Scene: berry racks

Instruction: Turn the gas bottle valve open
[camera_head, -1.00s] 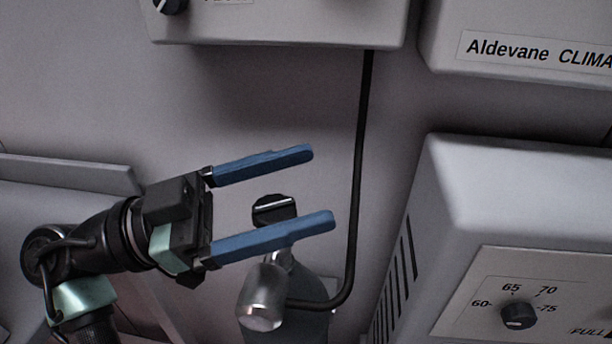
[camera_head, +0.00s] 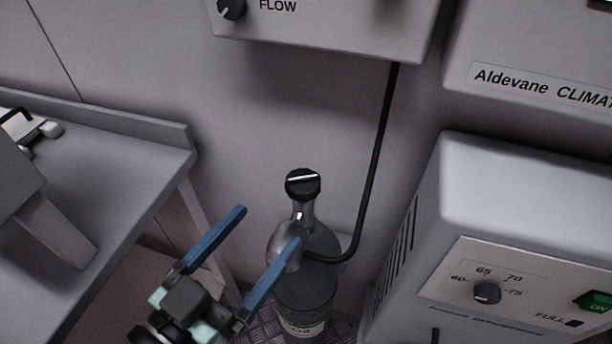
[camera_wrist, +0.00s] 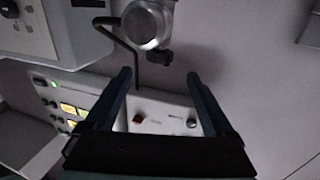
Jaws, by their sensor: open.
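The gas bottle (camera_head: 306,285) stands upright on the floor against the wall, with a greenish label low on its side. Its black valve knob (camera_head: 302,184) with a white line sits on top of the neck. A rounded metal fitting (camera_head: 284,248) joins a black hose at the neck. My gripper (camera_head: 268,224) is open and empty, with blue fingers pointing up and right, left of and below the knob. One fingertip overlaps the metal fitting in the head view; I cannot tell whether they touch. In the wrist view the fitting (camera_wrist: 147,25) and the dark knob (camera_wrist: 159,58) show beyond the fingers.
A black hose (camera_head: 383,150) runs up to the FLOW box (camera_head: 325,30). A grey bench (camera_head: 110,165) is at left. Bare wall is behind the bottle.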

